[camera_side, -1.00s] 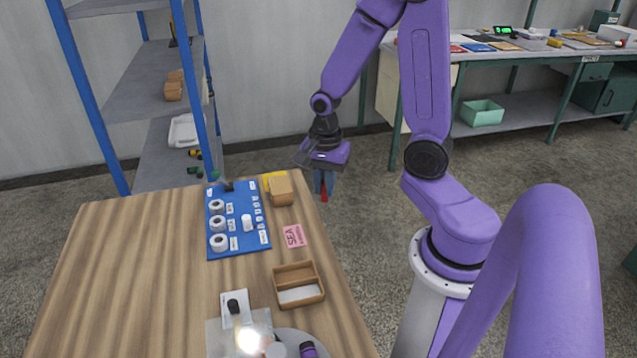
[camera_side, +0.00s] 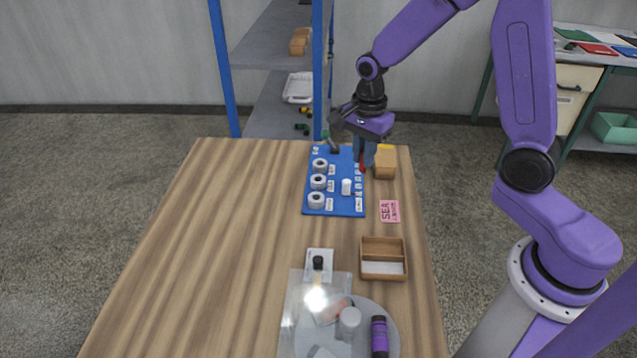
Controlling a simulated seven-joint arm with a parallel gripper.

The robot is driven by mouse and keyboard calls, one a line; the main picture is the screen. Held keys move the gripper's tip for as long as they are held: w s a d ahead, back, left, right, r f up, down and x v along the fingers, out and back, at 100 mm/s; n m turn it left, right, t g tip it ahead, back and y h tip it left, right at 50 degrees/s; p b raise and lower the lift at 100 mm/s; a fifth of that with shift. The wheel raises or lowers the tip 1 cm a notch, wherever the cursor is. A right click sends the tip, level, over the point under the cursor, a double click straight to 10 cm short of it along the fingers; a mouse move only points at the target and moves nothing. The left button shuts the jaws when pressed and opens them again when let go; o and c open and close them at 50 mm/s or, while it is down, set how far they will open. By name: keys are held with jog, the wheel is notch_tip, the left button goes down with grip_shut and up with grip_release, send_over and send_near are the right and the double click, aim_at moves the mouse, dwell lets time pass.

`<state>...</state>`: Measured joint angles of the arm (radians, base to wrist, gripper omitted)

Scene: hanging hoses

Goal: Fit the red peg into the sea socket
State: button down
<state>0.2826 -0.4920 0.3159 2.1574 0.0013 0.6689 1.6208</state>
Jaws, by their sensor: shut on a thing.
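My gripper (camera_side: 364,153) is shut on the red peg (camera_side: 362,168) above the far right part of the blue board (camera_side: 346,206). The peg points down, and its lower end shows beneath the fingers. I cannot tell whether it touches the board. Three white ring-shaped sockets (camera_side: 318,182) stand in a column on the board's left side, with small white labels beside them. The labels are too small to read, so I cannot tell which socket is sea. A pink card (camera_side: 389,211) reading "SEA" lies right of the board.
A white cylinder (camera_side: 346,187) stands on the board. A wooden block (camera_side: 386,164) is close right of my gripper. A divided wooden tray (camera_side: 383,270) and a round grey plate (camera_side: 386,318) with several items are nearer. The table's left half is clear.

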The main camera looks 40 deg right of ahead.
jog(key=w+f, duration=0.3)
jog(key=w, duration=0.1)
jog(key=w+f, duration=0.3)
jog(key=w, duration=0.2)
jog(key=w+a+f, duration=0.1)
jog(key=w+f, duration=0.2)
jog(key=w, duration=0.1)
jog(key=shift+w, duration=0.2)
jog(key=shift+w+f, duration=0.25)
jog(key=shift+f, duration=0.15)
jog(key=shift+w+f, duration=0.1)
jog(key=shift+f, duration=1.5)
jog(key=shift+f, duration=0.1)
jog(key=c, duration=1.1)
grip_release()
notch_tip(320, 180, up, 12)
jog(key=shift+a+r, duration=0.1)
jog(key=shift+r, duration=0.1)
